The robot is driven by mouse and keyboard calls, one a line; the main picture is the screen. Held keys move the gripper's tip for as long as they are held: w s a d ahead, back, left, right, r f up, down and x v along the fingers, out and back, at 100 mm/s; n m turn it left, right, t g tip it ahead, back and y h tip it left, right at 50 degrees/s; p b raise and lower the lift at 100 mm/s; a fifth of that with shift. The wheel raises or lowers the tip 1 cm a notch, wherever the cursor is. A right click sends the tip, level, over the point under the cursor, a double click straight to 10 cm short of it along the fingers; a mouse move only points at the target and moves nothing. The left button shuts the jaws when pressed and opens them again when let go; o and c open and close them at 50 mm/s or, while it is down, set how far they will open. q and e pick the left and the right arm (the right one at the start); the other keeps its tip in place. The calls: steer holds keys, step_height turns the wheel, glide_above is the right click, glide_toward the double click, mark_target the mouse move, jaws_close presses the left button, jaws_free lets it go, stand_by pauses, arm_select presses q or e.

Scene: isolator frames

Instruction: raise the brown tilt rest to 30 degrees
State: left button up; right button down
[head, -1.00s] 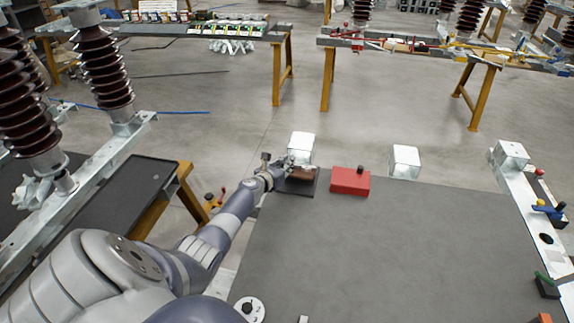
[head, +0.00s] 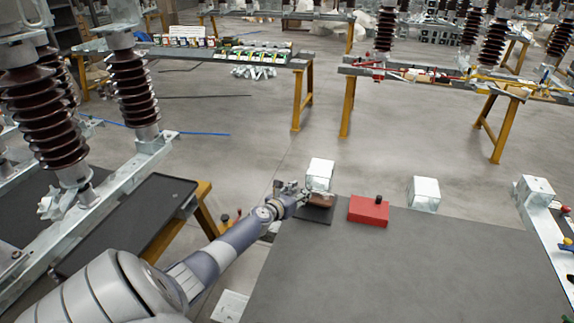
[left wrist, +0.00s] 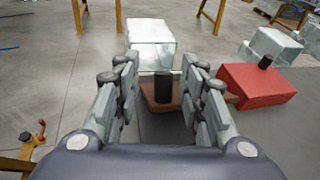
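The brown tilt rest (head: 322,201) sits on a dark base plate at the far left corner of the grey table. It also shows in the left wrist view as a brown plate (left wrist: 152,99) with an upright black knob (left wrist: 163,86). My left gripper (head: 300,191) is at the rest's left side in the head view. In the left wrist view its two fingers (left wrist: 160,80) are spread wide, with the knob showing in the gap between them. I cannot tell whether either finger touches the rest. The fingers hide parts of its sides. My right gripper is not in view.
A red block (head: 367,212) with a black knob stands just right of the rest. Pale metal blocks (head: 319,174) (head: 424,193) stand beyond the table's far edge. The grey tabletop (head: 400,265) is bare in front. A dark-topped bench (head: 135,215) stands at left.

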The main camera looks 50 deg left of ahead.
arm_select(q)
steer(key=v, duration=0.9)
